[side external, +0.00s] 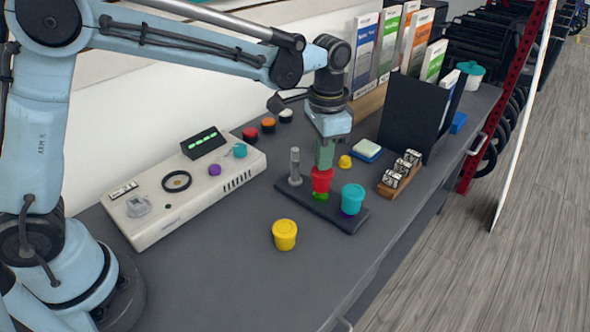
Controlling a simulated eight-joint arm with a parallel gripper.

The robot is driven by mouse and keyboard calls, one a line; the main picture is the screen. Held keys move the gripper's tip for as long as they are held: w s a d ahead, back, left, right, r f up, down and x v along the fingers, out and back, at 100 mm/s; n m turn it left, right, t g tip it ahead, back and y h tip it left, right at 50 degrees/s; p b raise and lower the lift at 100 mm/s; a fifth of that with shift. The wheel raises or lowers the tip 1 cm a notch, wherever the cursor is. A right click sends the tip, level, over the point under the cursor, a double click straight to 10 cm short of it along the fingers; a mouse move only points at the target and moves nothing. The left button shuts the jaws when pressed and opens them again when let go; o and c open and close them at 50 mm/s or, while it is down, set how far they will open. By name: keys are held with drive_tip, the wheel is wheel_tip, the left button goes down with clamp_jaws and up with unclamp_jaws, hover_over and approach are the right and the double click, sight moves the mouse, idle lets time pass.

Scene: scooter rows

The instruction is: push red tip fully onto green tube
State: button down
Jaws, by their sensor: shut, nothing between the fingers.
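The red tip (321,181) is a tapered red cap. It sits over the green tube (321,195), and a short band of bright green shows below it. The tube stands on a dark base strip (345,213). My gripper (324,163) points down directly above the red tip, with its shut greenish fingers at the tip's top. I cannot tell whether the fingers touch it. The rest of the tube is hidden inside the tip.
On the strip, a grey post (295,166) stands left and a teal cap (353,198) right. A yellow cup (285,235) is in front. A white instrument box (185,185) lies left; a wooden block with dice-like cubes (400,173) lies right.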

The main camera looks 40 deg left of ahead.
drive_tip(key=shift+f, duration=1)
idle(0.6)
wheel_tip(320, 180, up, 9)
drive_tip(key=shift+f, duration=0.2)
idle(1.1)
drive_tip(key=s+a+f+n+t, duration=0.2)
drive_tip(key=s+a+n+t, duration=0.4)
drive_tip(key=s+a, duration=0.5)
drive_tip(key=shift+s+a+f+t, duration=0.15)
drive_tip(key=shift+s+a+t, duration=0.3)
drive_tip(key=shift+s, duration=1.4)
